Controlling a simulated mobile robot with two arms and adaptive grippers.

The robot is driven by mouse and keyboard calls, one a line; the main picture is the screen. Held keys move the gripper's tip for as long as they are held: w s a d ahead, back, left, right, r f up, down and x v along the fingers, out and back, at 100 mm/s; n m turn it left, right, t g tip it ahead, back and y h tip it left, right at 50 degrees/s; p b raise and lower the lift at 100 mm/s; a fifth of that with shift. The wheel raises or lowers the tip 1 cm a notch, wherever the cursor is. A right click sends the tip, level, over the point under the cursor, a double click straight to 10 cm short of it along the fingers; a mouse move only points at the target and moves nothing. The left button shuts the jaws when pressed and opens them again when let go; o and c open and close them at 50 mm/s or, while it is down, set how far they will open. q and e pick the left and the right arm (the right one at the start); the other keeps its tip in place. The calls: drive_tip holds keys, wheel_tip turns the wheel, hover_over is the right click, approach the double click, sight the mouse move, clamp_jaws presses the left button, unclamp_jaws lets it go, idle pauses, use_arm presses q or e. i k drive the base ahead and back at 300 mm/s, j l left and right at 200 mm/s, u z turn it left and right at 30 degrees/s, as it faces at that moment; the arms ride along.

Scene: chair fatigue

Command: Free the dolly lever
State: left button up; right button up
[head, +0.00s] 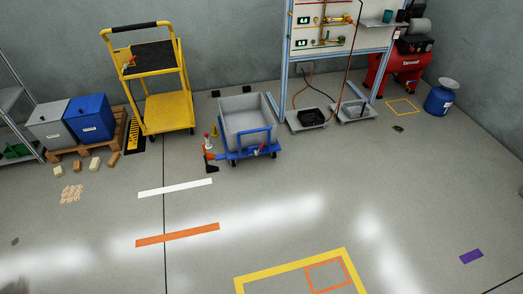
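A blue dolly (236,155) stands on the floor near the middle of the head view and carries an open grey tub (247,118). A blue handle frame (253,137) crosses the tub's front. A small orange and black part (210,156) is at the dolly's front left corner; I cannot tell whether it is the lever. A small red and light-coloured piece (258,149) sits at the dolly's front edge, too small to make out. Neither of my grippers is in view.
A yellow cart (166,110) stands behind left. A pallet (75,146) bears grey and blue bins; small blocks (94,163) lie before it. The marked front floor is mostly clear.

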sight(260, 148)
drive_tip(key=i+l, duration=0.25)
drive_tip(key=i, duration=0.25)
drive_tip(key=i+l, duration=0.3)
drive_tip(key=i, duration=0.2)
drive_tip(key=i+l, duration=0.25)
drive_tip(key=i, duration=0.25)
drive_tip(key=i+l, duration=0.3)
drive_tip(key=i, duration=0.2)
